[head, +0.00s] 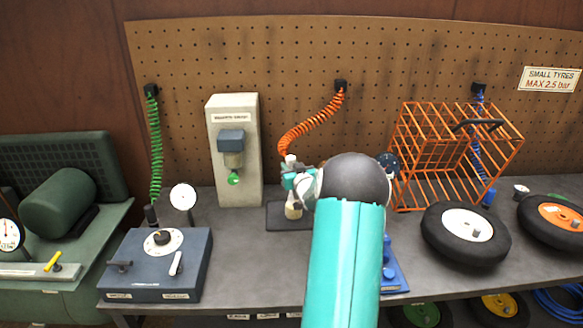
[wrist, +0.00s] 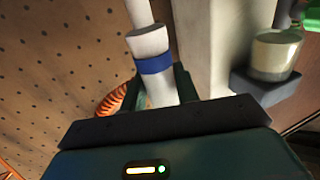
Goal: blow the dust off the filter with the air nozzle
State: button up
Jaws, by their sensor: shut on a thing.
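My gripper (head: 297,182) is shut on the air nozzle (wrist: 152,62), a pale cylinder with a blue band between the fingers in the wrist view. In the head view its pale top (head: 291,161) meets the coiled orange hose (head: 310,128). Below the gripper a beige piece (head: 293,211) shows over a dark mat; I cannot tell if it is the filter or part of the nozzle. Left of it, a pale post (head: 220,185) carries a grey-blue bracket (head: 231,140) with a cup (head: 233,160) and a green part below. The cup also shows in the wrist view (wrist: 276,56).
A blue-grey box with a dial (head: 155,270) stands at the left. An orange wire cage (head: 440,150) and a black tyre (head: 437,236) stand at the right. A pegboard (head: 270,60) closes the back. Bare bench (head: 245,255) lies in front of the post.

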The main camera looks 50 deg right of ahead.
jog(key=shift+s+a, duration=0.55)
jog(key=shift+a, duration=0.05)
jog(key=shift+r, duration=0.15)
jog(key=shift+r, duration=2.35)
jog(key=shift+s, duration=0.1)
